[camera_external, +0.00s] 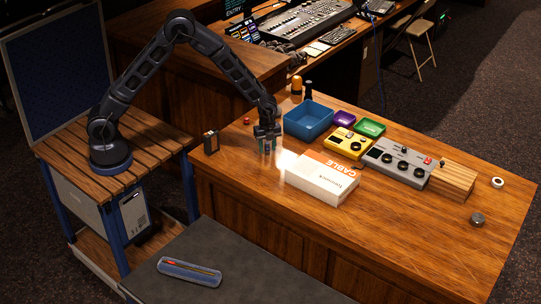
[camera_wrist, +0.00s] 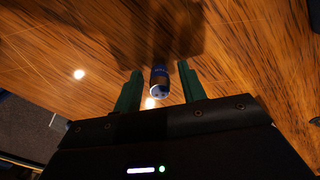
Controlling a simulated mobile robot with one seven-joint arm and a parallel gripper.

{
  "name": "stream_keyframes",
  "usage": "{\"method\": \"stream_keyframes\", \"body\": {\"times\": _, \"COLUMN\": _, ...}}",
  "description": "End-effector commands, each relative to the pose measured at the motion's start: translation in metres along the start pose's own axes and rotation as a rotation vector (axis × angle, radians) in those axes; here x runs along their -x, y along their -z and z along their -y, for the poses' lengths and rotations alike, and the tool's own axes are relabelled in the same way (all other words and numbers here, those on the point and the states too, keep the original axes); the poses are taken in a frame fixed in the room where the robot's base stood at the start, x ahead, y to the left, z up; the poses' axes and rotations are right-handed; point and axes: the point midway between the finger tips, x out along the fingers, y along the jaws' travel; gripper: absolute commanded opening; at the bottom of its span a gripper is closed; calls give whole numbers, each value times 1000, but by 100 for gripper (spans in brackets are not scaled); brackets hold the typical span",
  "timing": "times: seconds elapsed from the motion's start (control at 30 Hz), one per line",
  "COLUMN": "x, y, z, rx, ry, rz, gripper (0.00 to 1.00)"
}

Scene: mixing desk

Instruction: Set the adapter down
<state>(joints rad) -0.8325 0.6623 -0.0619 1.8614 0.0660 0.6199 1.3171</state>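A small dark blue cylinder with a pale end face, which I take to be the adapter (camera_wrist: 159,80), lies between my gripper's fingers in the wrist view. My gripper (camera_wrist: 160,72) has two green fingers standing apart, with a strip of wood visible on each side of the cylinder, so it looks open around it. In the external view my gripper (camera_external: 267,149) points down, low over the left part of the wooden desk (camera_external: 410,230). The adapter is too small there to make out clearly. I cannot tell whether it rests on the desk.
A white and orange cable box (camera_external: 322,182) lies right of my gripper. A blue bin (camera_external: 308,122) stands behind it. A small black box (camera_external: 211,142) is to the left. Yellow (camera_external: 349,143) and grey (camera_external: 397,163) devices stand farther right. The desk's front right is mostly clear.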

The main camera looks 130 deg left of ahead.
Motion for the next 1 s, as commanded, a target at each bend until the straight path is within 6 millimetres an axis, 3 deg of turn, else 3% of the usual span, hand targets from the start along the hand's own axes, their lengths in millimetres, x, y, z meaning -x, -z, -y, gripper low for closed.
{"method": "stream_keyframes", "body": {"times": 0.27, "x": 12, "y": 0, "z": 0, "rx": 0, "ry": 2, "rz": 0, "gripper": 41}}
{"method": "stream_keyframes", "body": {"times": 0.7, "x": 91, "y": 0, "z": 0, "rx": -1, "ry": 3, "rz": -1, "gripper": 41}}
{"method": "stream_keyframes", "body": {"times": 1.0, "x": 121, "y": 0, "z": 0, "rx": 0, "ry": 1, "rz": 0, "gripper": 41}}
